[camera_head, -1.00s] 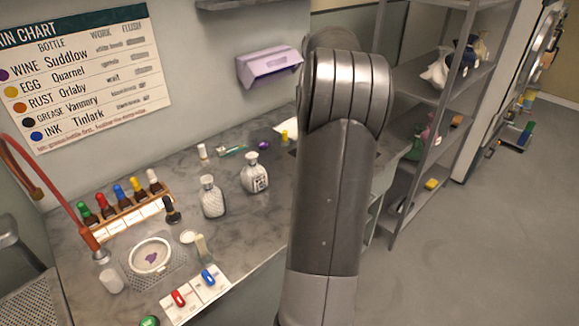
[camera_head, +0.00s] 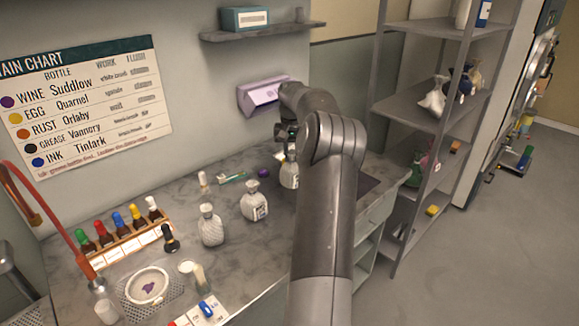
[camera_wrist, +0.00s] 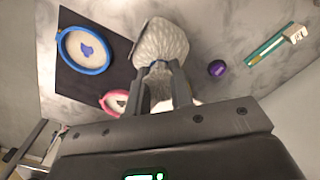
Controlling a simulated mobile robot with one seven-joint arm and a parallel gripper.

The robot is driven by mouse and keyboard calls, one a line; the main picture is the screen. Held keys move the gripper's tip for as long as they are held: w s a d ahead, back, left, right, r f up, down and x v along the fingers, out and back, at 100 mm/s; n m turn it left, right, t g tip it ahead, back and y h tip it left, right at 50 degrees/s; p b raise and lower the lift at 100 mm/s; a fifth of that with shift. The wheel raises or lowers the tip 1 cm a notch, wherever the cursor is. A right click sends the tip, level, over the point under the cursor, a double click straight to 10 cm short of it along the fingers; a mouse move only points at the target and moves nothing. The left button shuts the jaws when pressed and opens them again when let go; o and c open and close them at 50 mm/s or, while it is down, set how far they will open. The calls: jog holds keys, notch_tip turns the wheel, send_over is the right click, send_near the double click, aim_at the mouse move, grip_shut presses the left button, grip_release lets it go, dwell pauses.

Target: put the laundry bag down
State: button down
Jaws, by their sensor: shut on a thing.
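My gripper (camera_head: 287,138) is shut on the neck of a white, textured laundry bag (camera_head: 289,175) at the back of the counter. In the wrist view the fingertips (camera_wrist: 160,74) pinch the narrow neck of the bag (camera_wrist: 161,45), and its rounded body shows beyond them. The bag is beside a dark mat (camera_wrist: 118,50), partly over its edge. I cannot tell whether its base touches the counter. Two similar whitish bags or bottles, one (camera_head: 210,226) nearer and one (camera_head: 254,202) closer to my gripper, stand upright on the counter (camera_head: 235,245).
On the mat are a blue hoop (camera_wrist: 84,52) with stained cloth and a pink hoop (camera_wrist: 113,103). A purple round item (camera_wrist: 217,68) and a green strip (camera_wrist: 266,48) lie nearby. A lilac wall box (camera_head: 262,96) is behind. Grey shelving (camera_head: 412,116) stands right.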

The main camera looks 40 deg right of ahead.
aim_at(289, 165)
jog(key=shift+w+a+f, duration=0.15)
jog(key=shift+w+f, duration=0.2)
jog(key=shift+f, duration=1.9)
jog(key=c, duration=1.3)
grip_release()
jog(key=shift+f, duration=0.15)
